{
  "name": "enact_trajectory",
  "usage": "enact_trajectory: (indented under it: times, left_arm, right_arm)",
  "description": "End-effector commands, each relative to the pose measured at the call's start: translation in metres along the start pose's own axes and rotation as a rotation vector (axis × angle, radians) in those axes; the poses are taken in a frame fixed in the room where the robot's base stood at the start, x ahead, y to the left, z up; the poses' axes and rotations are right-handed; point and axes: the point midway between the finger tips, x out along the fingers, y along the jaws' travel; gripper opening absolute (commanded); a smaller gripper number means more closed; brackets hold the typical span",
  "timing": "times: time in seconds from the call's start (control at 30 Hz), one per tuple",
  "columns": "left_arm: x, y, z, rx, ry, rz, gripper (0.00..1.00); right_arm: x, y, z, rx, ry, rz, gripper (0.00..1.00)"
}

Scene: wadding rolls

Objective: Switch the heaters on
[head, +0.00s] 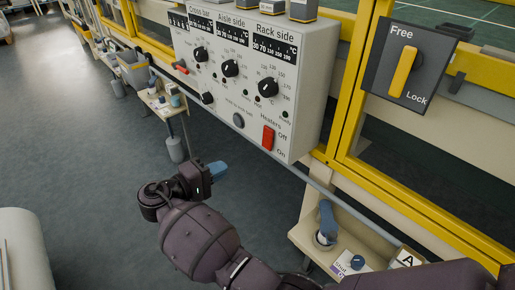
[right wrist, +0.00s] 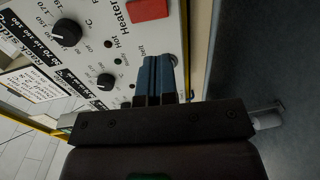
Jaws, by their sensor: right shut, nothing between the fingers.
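The heater switch (head: 268,137) is a red rocker at the lower right of a pale control box (head: 306,110), with "Heaters" beside it, "Off" above and "On" below. I cannot tell which way it is tipped. In the right wrist view the red switch (right wrist: 148,10) shows at the top edge, beyond the fingertips. My right gripper (head: 218,169) is shut and empty, its blue fingers below and left of the switch in the head view. In the right wrist view the gripper (right wrist: 158,62) points toward the panel face; contact is not clear. My left gripper is out of view.
Black dials, including the Rack side dial (head: 268,89), and a round button (head: 238,120) share the panel. A black Free/Lock plate with a yellow handle (head: 403,71) is at right. A yellow frame (head: 346,110) stands behind. A shelf (head: 310,238) holds blue-topped items below.

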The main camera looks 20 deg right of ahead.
Motion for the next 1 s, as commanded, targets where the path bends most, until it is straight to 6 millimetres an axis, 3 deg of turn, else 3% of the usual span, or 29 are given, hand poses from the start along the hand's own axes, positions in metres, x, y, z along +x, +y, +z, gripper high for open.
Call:
enact_trajectory:
  times: [0.17, 0.33, 1.0]
  left_arm:
    - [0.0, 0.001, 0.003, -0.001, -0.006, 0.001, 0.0]
    - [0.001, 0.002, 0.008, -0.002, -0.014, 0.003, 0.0]
    - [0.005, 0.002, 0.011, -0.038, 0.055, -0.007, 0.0]
  right_arm:
    - [0.002, -0.001, 0.0, -0.001, 0.0, -0.001, 0.0]
    - [0.016, -0.003, 0.001, -0.003, 0.0, -0.001, 0.0]
    - [0.125, -0.005, 0.001, -0.004, -0.001, -0.001, 0.0]
